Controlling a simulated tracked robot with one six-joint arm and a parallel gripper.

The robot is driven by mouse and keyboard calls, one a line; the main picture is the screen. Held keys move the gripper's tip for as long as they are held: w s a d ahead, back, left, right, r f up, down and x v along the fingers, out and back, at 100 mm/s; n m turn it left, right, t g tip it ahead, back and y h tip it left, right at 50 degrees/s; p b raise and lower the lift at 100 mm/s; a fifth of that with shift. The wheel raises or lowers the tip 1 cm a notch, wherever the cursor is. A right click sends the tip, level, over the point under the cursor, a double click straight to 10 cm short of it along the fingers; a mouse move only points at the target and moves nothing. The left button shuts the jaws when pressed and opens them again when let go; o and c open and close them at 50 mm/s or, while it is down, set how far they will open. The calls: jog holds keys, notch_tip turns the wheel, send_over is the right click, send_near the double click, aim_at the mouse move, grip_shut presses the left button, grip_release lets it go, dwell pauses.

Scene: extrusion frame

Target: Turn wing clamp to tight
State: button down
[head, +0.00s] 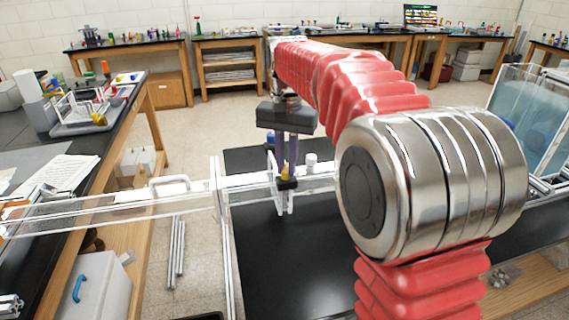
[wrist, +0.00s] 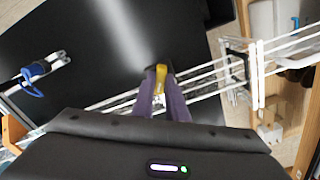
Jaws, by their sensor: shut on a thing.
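The wing clamp (head: 286,174) shows as a small yellow piece on the clear-and-white extrusion rail, at the tips of my gripper's fingers. In the wrist view the yellow wing (wrist: 161,75) sits between the two purple fingers, over the rails. My gripper (head: 288,168) points down from above and is shut on the wing; it also shows in the wrist view (wrist: 160,88). The fingers hide part of the clamp's base. I cannot tell how tight the clamp is.
The extrusion frame (head: 120,207) runs left across the gap to a side bench. A blue-handled fitting (wrist: 32,86) lies apart at the left in the wrist view. The black tabletop (head: 300,262) is bare in front. A clear tank (head: 530,115) stands at the right.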

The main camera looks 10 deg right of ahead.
aim_at(286, 167)
jog(key=c, duration=1.8)
grip_release()
jog(key=shift+o, duration=0.2)
notch_tip(286, 167, up, 14)
jog(key=shift+f, duration=0.15)
jog(key=s+f+n+t, duration=0.2)
jog(key=s+f+n, duration=0.1)
jog(key=s+f, duration=0.6)
jog(key=s+f+n+t, duration=0.3)
jog(key=s+f, duration=0.7)
jog(key=s, duration=0.7)
jog(key=shift+s+t, duration=0.15)
jog(key=shift+t, duration=0.15)
